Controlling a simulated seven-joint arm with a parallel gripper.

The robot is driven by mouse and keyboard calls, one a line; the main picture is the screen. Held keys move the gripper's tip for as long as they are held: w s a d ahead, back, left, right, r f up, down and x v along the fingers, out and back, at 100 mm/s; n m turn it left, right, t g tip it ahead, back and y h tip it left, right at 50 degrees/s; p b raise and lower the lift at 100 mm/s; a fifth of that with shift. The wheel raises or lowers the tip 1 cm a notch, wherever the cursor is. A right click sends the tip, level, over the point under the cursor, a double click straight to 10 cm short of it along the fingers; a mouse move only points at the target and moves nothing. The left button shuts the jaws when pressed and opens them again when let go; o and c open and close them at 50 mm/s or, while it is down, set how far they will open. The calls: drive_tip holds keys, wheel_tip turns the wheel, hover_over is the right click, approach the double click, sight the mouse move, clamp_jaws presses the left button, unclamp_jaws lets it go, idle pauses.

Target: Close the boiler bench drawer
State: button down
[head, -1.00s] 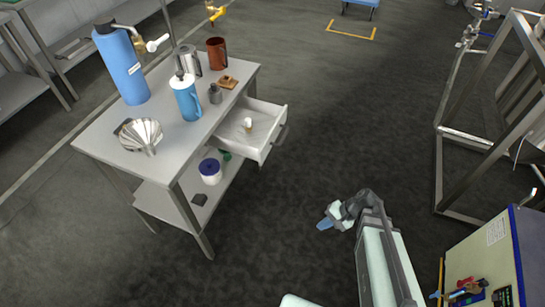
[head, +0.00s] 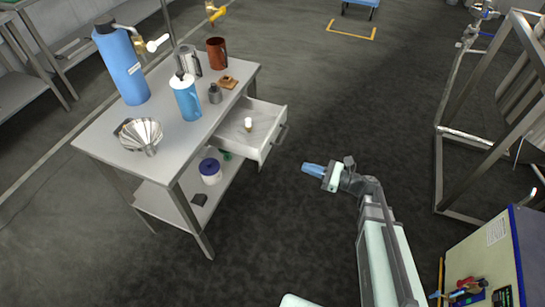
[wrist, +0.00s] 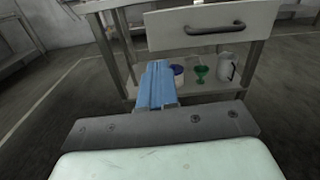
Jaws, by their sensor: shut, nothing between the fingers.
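The bench drawer (head: 263,150) is pulled out from the right side of the grey bench (head: 95,141), under its top. It has a white front with a dark bar handle (head: 281,134). A small white-topped item (head: 248,125) lies inside it. My gripper (head: 306,168) has blue fingers, is shut and empty, and is in the air to the right of the drawer, apart from it. In the wrist view the drawer front (wrist: 255,22) and handle (wrist: 215,28) are ahead and above my blue fingertips (wrist: 157,72).
On the bench top stand a blue cylinder (head: 122,68), a blue jug (head: 186,98), a metal funnel (head: 142,133) and a brown mug (head: 217,54). A white tub (head: 210,171) is on the lower shelf. The floor between drawer and gripper is clear. A metal frame (head: 438,170) stands at right.

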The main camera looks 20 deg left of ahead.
drive_tip(key=shift+a+m, duration=0.1)
drive_tip(key=shift+m, duration=0.2)
approach(253, 151)
drive_tip(key=a, duration=0.1)
drive_tip(key=w+a+f, duration=0.1)
drive_tip(key=a+f, duration=0.1)
drive_tip(key=shift+w+a, duration=0.15)
drive_tip(key=shift+w, duration=0.15)
idle(0.5)
drive_tip(key=a, duration=2)
drive_tip(key=shift+a, duration=0.3)
drive_tip(key=shift+a+r, duration=0.1)
drive_tip(key=shift+a, duration=0.9)
drive_tip(key=d, duration=1.5)
